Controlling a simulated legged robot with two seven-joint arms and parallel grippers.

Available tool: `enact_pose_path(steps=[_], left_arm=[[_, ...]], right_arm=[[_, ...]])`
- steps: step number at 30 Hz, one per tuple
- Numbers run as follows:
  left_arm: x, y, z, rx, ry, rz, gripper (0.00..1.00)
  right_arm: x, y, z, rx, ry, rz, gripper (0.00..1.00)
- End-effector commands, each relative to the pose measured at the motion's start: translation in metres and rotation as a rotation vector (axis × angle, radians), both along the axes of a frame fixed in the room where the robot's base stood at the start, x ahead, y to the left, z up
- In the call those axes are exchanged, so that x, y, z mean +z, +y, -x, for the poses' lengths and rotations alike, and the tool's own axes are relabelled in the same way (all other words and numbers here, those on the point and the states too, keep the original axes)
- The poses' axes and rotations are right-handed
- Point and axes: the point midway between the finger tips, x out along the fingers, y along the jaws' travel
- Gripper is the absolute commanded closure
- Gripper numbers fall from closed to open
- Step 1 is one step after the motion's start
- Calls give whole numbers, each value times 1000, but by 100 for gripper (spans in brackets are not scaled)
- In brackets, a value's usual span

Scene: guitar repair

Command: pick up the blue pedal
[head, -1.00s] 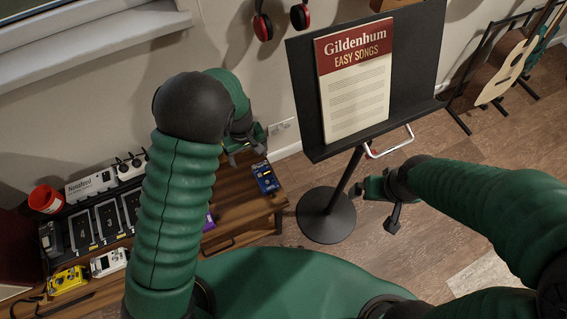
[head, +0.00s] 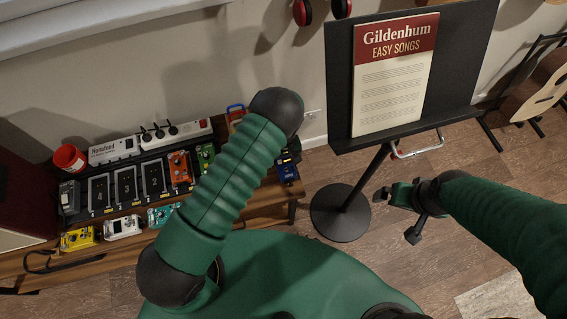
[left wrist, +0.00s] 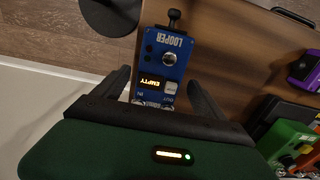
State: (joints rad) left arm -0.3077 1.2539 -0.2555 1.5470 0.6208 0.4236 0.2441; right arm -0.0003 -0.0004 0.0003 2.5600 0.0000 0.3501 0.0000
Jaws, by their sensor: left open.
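The blue pedal (head: 288,173), marked LOOPER, sits at the right end of the wooden bench. My left gripper (left wrist: 160,84) is open, with one finger on each side of the pedal's near end. I cannot tell whether the fingers touch it. In the head view my left arm mostly hides that gripper, just behind the pedal.
A pedalboard (head: 69,222) with several pedals fills the bench's left part. A green pedal (left wrist: 287,142) and a purple pedal (left wrist: 304,67) show in the left wrist view.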

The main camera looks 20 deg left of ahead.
Motion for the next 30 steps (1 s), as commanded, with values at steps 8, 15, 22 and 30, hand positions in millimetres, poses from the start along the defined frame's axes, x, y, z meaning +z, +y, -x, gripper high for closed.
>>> enact_pose_path(steps=[8,15,22,30], left_arm=[[-13,0,-1,-1,-3,2,18],[-13,1,-1,-1,-2,2,44],[-13,0,-1,-2,-1,2,74],[-12,0,-1,-2,-3,2,100]], right_arm=[[-2,0,0,-1,0,0,0],[-2,0,0,0,0,0,0],[-2,0,0,-1,0,0,0],[-2,0,0,-1,0,0,0]])
